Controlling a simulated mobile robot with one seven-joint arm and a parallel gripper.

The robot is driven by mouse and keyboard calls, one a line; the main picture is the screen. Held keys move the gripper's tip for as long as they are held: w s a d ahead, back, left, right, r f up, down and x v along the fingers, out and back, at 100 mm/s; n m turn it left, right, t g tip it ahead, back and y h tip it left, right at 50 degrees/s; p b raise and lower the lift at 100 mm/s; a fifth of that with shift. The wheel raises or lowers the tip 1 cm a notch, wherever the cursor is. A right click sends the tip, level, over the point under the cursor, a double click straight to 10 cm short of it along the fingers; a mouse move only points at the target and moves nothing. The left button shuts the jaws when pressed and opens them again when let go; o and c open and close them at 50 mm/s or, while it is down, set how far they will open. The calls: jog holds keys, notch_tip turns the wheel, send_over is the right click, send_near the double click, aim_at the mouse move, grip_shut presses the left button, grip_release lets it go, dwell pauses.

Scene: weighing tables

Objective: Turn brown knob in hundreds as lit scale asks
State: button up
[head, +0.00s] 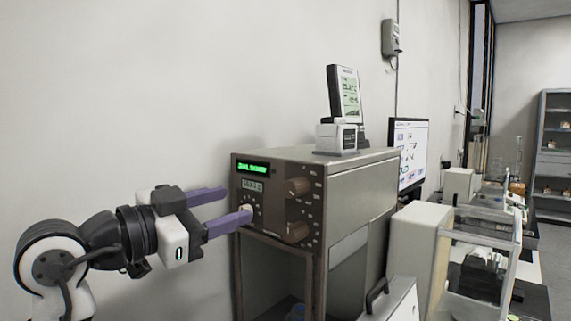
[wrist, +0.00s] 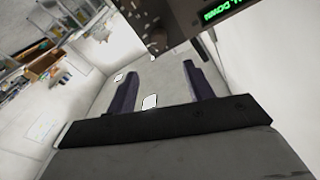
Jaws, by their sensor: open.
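The lit scale (head: 335,172) is a grey box with a brown front panel, beside my gripper in the head view. Its green lit display (head: 254,168) is too small to read surely; in the wrist view the display (wrist: 221,11) is cut off, ending in what looks like "DOWN". A brown upper knob (head: 299,186) and a brown lower knob (head: 297,232) sit on the panel's right part. A smaller pale knob (head: 246,212) is near the lower fingertip. My gripper (head: 238,202) is open and empty, its purple fingers pointing at the panel's left side; contact cannot be told.
A small display unit (head: 344,95) stands on top of the scale. A monitor (head: 408,150) and white balance cases (head: 420,240) stand to the right. The wall (head: 120,80) is close behind my arm.

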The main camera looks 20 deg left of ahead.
aim_at(288, 189)
jog(key=w+d+n+p, duration=0.1)
jog(key=w+d+p, duration=0.1)
jog(key=w, duration=0.2)
jog(key=w+d+n+y+p, duration=0.1)
jog(key=w+d+p, duration=0.1)
jog(key=w, duration=0.2)
jog(key=w+d+n+p, duration=0.1)
jog(key=w+n, duration=0.1)
jog(key=w, duration=0.2)
jog(key=shift+w+d+r+y+p, duration=0.2)
jog(key=shift+d+r+y+p, duration=0.1)
jog(key=shift+d+p, duration=0.1)
jog(key=shift+f, duration=0.1)
jog(key=c, duration=1)
